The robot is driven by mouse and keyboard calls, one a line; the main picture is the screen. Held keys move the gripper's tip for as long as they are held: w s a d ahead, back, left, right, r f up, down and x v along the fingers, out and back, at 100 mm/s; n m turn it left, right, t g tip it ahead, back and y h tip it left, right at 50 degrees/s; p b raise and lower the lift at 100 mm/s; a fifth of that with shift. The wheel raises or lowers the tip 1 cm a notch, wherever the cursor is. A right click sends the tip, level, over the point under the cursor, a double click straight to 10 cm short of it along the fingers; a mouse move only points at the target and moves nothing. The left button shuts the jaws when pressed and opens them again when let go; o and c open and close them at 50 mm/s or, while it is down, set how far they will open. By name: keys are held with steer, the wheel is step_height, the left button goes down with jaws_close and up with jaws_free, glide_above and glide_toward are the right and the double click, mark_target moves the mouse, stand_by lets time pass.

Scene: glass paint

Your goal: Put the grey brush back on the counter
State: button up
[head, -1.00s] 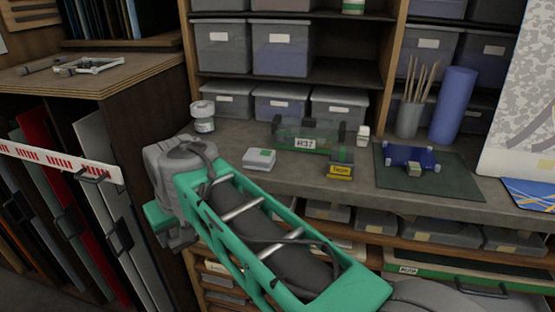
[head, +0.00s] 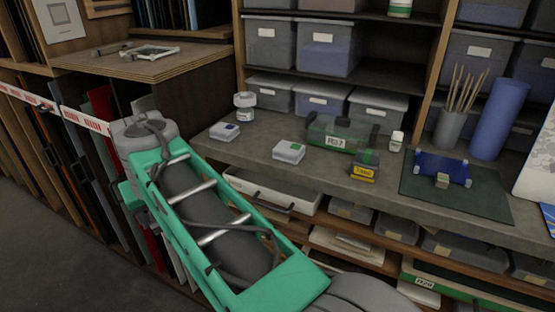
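The grey counter (head: 245,155) runs across the middle and right of the head view. I do not make out a grey brush anywhere. Several thin tan sticks or brushes (head: 463,88) stand in a grey cup (head: 448,128) at the back right of the counter. My green and grey arm fills the lower middle, its far end in front of the rack of upright panels, left of the counter. My gripper's fingers do not show, so whether they hold anything is hidden.
On the counter are a jar (head: 244,106), two small white boxes (head: 224,132) (head: 288,151), a green-clear case (head: 338,134), a yellow-labelled block (head: 364,166), a small bottle (head: 396,140), a blue roll (head: 498,118) and a dark green mat (head: 450,196) with a blue tool. The counter's front left is clear.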

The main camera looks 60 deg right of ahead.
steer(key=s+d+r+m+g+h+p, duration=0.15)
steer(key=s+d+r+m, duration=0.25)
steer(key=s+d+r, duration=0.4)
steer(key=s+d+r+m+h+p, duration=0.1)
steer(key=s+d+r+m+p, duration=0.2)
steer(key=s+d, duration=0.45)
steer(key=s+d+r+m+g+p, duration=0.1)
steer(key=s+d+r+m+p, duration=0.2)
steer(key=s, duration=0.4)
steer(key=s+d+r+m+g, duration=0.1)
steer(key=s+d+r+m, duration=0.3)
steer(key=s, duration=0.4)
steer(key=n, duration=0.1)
glide_toward(325, 162)
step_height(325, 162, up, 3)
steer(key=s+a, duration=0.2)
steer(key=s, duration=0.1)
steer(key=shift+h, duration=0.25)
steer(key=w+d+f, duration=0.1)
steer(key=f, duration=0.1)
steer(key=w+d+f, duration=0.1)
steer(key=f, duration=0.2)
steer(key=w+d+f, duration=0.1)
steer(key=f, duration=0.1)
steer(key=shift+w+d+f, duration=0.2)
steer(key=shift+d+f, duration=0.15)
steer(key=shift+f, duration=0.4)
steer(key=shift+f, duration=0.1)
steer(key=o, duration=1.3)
